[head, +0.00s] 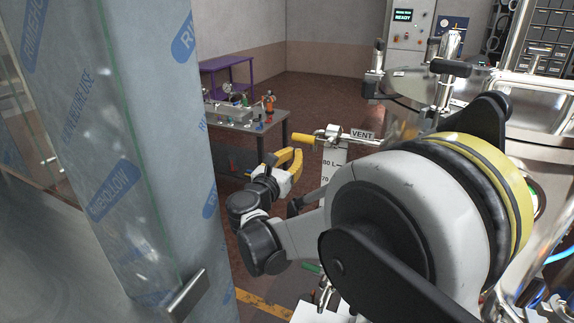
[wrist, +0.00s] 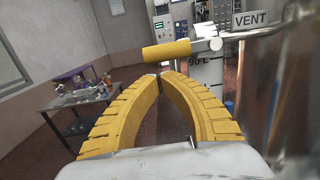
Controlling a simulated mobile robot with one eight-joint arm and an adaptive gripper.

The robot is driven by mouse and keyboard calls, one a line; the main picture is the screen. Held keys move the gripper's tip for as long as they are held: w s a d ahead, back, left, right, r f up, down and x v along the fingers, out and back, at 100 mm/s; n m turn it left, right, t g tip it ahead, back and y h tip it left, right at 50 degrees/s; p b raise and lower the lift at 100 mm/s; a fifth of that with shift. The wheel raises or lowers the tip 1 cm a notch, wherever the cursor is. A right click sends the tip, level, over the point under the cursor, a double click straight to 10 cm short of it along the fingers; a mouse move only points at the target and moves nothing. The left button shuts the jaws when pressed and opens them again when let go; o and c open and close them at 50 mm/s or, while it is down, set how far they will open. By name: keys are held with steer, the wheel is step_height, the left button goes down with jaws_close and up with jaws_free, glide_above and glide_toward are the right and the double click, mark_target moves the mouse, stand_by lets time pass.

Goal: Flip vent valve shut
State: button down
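The vent valve (head: 331,132) has a yellow lever handle (head: 303,139) that points left, roughly level, beside a VENT label (head: 362,134). In the wrist view the yellow handle (wrist: 167,51) lies crosswise just beyond my fingertips, with the valve body (wrist: 206,45) at its right and the VENT label (wrist: 250,19) further right. My gripper (head: 294,152) has yellow ribbed fingers, just below and left of the handle in the head view. In the wrist view the gripper's fingertips (wrist: 161,74) come together with nothing seen between them. No contact with the handle is clear.
A film-wrapped column (head: 160,130) fills the left of the head view. Shiny metal vessel parts (head: 540,95) stand at the right. A workbench (head: 255,122) with small items and a purple shelf (head: 228,68) stand behind. A scale marked 80 L (head: 331,163) hangs below the valve.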

steer(key=shift+x, duration=0.85)
steer(key=shift+a+r+m, duration=0.2)
steer(key=shift+r+m, duration=0.45)
steer(key=shift+m, duration=0.15)
steer(key=shift+w+a+r+m+p, duration=0.1)
steer(key=shift+r+m+p, duration=0.65)
steer(key=shift+r+m, duration=0.55)
step_height(320, 180, up, 8)
steer(key=m+p, duration=0.4)
steer(key=m, duration=0.9)
glide_above(295, 138)
steer(key=s+d, duration=0.2)
steer(key=d, duration=0.2)
steer(key=shift+s+d+g+h, duration=0.2)
steer(key=shift+d+g+h, duration=0.15)
steer(key=shift+d, duration=0.3)
steer(key=shift+r, duration=0.1)
